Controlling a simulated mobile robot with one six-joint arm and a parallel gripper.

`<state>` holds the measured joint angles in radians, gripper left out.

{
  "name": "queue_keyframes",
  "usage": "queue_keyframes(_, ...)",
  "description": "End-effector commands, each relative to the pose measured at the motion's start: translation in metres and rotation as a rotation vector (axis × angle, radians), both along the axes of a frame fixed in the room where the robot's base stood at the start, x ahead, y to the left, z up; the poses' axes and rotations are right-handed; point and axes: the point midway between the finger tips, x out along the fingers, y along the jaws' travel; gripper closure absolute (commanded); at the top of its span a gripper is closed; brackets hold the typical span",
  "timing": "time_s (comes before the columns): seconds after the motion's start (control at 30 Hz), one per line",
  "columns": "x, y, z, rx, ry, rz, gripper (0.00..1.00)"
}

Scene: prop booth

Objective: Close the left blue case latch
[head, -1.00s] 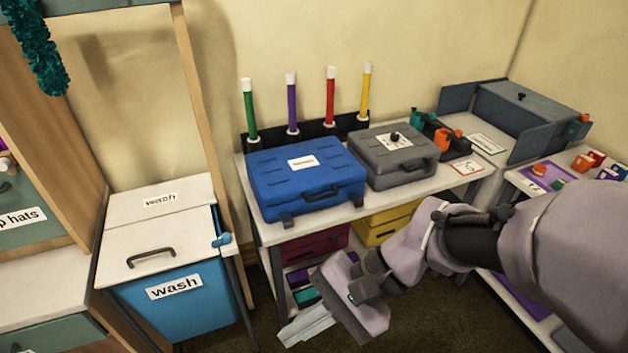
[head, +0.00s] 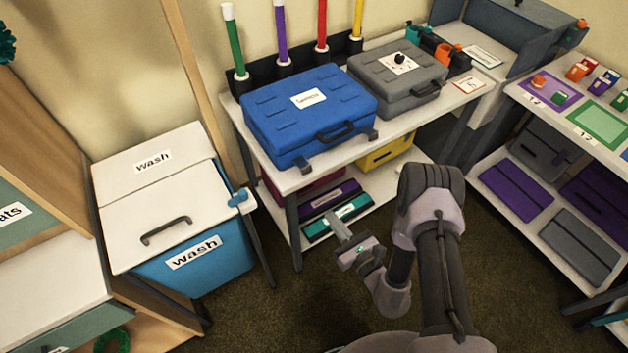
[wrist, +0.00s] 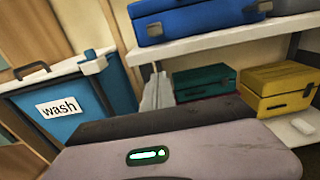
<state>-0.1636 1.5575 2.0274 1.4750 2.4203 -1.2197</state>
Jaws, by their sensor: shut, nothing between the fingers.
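The blue case (head: 310,112) lies shut on the white table, with a white label on its lid and a dark handle on its front. Its left latch (head: 304,165) is a small grey tab jutting out at the lower front edge. A matching right latch (head: 371,134) juts out nearer the right corner. My gripper (head: 338,222) is shut and empty, below and in front of the tabletop, lower than the left latch and apart from it.
A grey case (head: 398,78) stands right of the blue one. Coloured tubes stand behind. The table's front edge (head: 350,150) and leg (head: 293,232) are close to my gripper. A blue wash bin (head: 195,262) stands left. Carpet is open in front.

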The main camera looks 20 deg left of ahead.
Motion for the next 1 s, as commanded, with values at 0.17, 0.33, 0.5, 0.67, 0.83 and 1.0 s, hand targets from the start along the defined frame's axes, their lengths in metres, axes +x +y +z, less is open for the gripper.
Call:
queue_keyframes(0.17,0.001,0.001,0.000,0.000,-0.001,0.003,1.00)
queue_keyframes(0.33,0.015,0.019,-0.002,0.000,-0.006,0.006,1.00)
queue_keyframes(0.5,0.039,0.048,-0.003,0.001,-0.005,0.007,1.00)
queue_keyframes(0.67,0.062,0.074,-0.003,0.003,-0.005,0.006,1.00)
queue_keyframes(0.83,0.070,0.082,0.022,0.003,-0.001,0.003,1.00)
queue_keyframes(1.0,0.071,0.084,0.036,0.001,-0.001,0.004,1.00)
